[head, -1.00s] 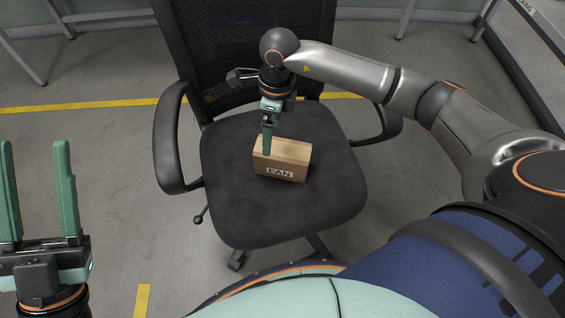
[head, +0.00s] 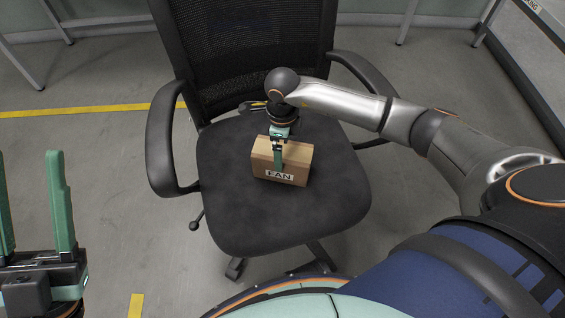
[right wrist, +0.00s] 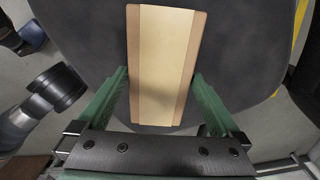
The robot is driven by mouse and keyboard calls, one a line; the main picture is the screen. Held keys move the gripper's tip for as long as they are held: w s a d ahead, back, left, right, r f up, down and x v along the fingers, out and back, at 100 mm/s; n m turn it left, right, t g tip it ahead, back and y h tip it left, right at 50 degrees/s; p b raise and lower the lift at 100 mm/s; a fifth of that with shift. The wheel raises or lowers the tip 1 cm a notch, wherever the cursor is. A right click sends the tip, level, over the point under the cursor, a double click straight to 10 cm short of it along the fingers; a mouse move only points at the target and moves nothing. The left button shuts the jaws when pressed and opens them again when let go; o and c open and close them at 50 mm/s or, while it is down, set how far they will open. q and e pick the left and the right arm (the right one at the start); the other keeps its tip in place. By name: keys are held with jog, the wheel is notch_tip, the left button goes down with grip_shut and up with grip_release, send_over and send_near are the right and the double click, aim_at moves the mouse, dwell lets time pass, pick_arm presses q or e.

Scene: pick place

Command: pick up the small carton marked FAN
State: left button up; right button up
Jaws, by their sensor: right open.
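The small brown carton marked FAN (head: 299,159) stands on the black chair seat in the head view, with its label facing me. My right gripper (head: 279,157) is over it from above, with one finger in front of part of the carton. In the right wrist view the carton (right wrist: 165,55) lies between the open fingers of the right gripper (right wrist: 160,77), one on each side. The fingertips look very close to its sides; I cannot tell whether they touch. My left gripper (head: 28,160) is open and empty at the left edge of the head view, away from the chair.
The office chair seat (head: 235,210) has bare room around the carton. Its armrests (head: 163,150) stand at both sides and its mesh backrest (head: 240,55) rises behind. Grey floor with yellow tape (head: 90,111) surrounds it. Table legs stand at the back.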

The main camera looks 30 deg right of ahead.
jog(key=shift+f, duration=0.65)
jog(key=shift+c, duration=0.2)
jog(key=shift+w+r, duration=0.1)
jog(key=c, duration=1.5)
